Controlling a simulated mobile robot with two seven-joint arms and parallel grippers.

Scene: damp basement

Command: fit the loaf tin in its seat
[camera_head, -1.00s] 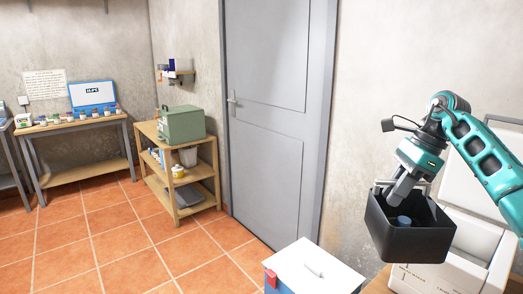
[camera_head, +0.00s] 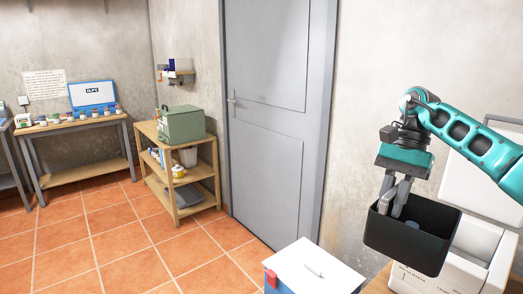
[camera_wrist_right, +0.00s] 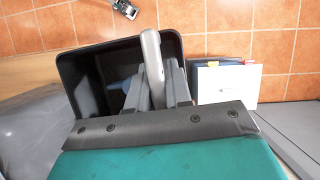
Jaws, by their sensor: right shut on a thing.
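The loaf tin (camera_head: 444,232) is a black open-topped box with a blue round part inside, at the lower right of the head view. My right gripper (camera_head: 394,206) reaches down at its left side and is shut on it, apparently at its handle. In the right wrist view the tin (camera_wrist_right: 88,75) opens towards the camera, and a pale rounded bar (camera_wrist_right: 152,62) shows by the fingers. The tin hangs in front of a white appliance (camera_head: 478,240) and partly covers it. The seat is not visible. My left gripper is out of view.
The white appliance stands on a wooden bench (camera_head: 376,285), its pale lid (camera_head: 480,180) raised behind. A white-topped box (camera_head: 305,265) with a red tab is to the left. A grey door (camera_head: 275,120), wooden shelf unit (camera_head: 215,163) and tiled floor lie beyond.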

